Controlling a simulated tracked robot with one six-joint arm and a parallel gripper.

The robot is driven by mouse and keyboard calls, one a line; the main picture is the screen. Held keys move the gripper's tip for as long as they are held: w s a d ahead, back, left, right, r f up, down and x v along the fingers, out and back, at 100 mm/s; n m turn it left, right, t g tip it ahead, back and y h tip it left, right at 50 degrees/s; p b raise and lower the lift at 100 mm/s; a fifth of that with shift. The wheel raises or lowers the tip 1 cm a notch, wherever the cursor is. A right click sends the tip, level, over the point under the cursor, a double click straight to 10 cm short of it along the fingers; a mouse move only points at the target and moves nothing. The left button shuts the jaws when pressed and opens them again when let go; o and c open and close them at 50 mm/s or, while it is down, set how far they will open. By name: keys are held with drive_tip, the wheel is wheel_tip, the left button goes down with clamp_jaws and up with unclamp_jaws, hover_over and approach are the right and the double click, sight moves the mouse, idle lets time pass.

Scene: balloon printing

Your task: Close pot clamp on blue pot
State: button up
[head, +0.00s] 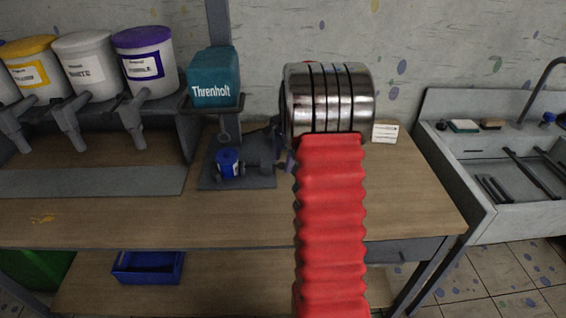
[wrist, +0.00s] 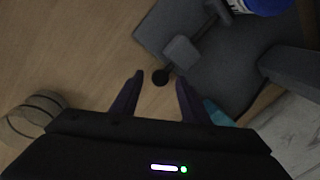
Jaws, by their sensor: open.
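The small blue pot (head: 228,163) stands on the dark base plate of the pad printing machine labelled Threnholt (head: 212,93). Its blue and white side shows at the top edge of the wrist view (wrist: 262,5). The pot clamp (wrist: 183,52) is a grey block with a rod and a round black knob on the plate's edge. Whether it is closed on the pot I cannot tell. My gripper (wrist: 160,80) is open, its two purple fingertips on either side of the black knob in the picture; contact is not clear. In the head view my arm hides most of the gripper.
Yellow, white and purple ink tubs (head: 145,62) stand on a rack at the left. A small white card (head: 385,132) is at the bench's back right. A sink (head: 520,165) stands further right. The wooden bench front (head: 150,220) is mostly clear.

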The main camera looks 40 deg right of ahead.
wheel_tip(320, 180, up, 12)
drive_tip(key=s, duration=0.2)
drive_tip(key=shift+s+r, duration=0.15)
drive_tip(key=shift+s, duration=0.1)
drive_tip(key=shift+a, duration=0.1)
idle(0.5)
drive_tip(key=s+a+r+n+t, duration=0.1)
drive_tip(key=s+a+n, duration=0.5)
drive_tip(key=a, duration=0.6)
drive_tip(key=s+a+r+n+t, duration=0.1)
drive_tip(key=s+a+n, duration=0.5)
drive_tip(key=a, duration=0.6)
drive_tip(key=s+a+r+n+t, duration=0.1)
drive_tip(key=s+a+n, duration=0.6)
drive_tip(key=a, duration=0.6)
drive_tip(key=shift+s+r, duration=0.25)
drive_tip(key=shift+s, duration=0.9)
